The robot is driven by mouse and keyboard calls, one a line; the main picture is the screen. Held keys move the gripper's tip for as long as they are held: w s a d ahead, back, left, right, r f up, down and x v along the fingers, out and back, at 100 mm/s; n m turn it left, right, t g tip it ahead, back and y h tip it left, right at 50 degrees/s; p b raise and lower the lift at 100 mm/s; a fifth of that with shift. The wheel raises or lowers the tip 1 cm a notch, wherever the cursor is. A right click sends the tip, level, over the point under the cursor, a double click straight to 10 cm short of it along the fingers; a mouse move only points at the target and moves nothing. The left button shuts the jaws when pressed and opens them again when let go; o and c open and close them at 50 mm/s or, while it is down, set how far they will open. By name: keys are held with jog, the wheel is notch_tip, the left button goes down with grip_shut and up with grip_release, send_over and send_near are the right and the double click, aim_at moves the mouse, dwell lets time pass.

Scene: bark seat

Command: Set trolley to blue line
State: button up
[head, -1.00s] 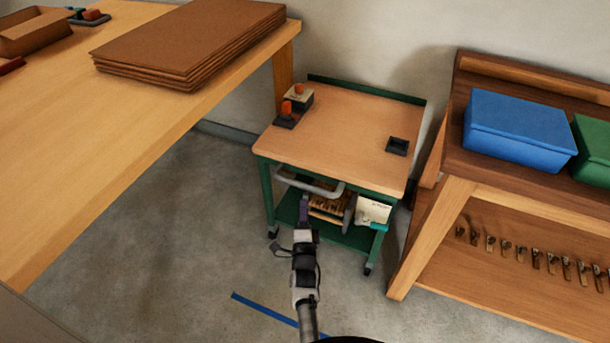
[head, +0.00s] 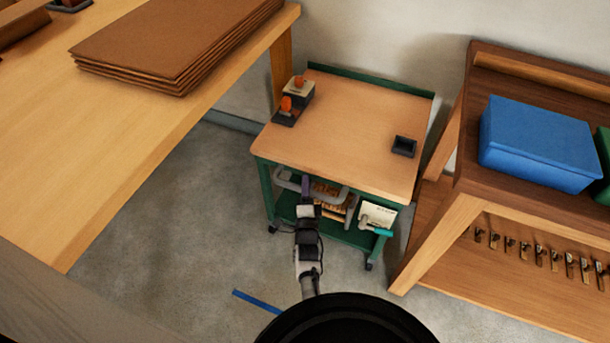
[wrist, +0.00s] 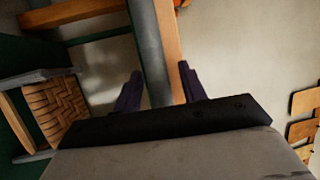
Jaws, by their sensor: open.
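The trolley (head: 355,130) has a green frame, a wooden top and castors. It stands against the wall between the workbench and the shelf unit. Its grey bar handle (head: 288,184) runs along the near side, below the top. My gripper (head: 306,184) is at this handle with its fingers open. In the wrist view the grey handle bar (wrist: 149,50) runs between the two purple fingers of my gripper (wrist: 160,82), nearer the left one; contact cannot be told. The blue line (head: 257,301) is on the floor in front of the trolley, partly hidden by my body.
Black holders with orange-topped items (head: 290,105) and a small dark tray (head: 404,146) sit on the trolley. The workbench (head: 150,130) is left, the shelf unit with a blue box (head: 540,145) right. Floor (head: 170,220) is clear in front and left.

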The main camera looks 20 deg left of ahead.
jog(key=shift+w+a+r, duration=0.1)
jog(key=shift+w+a, duration=0.05)
jog(key=shift+w, duration=0.3)
grip_shut()
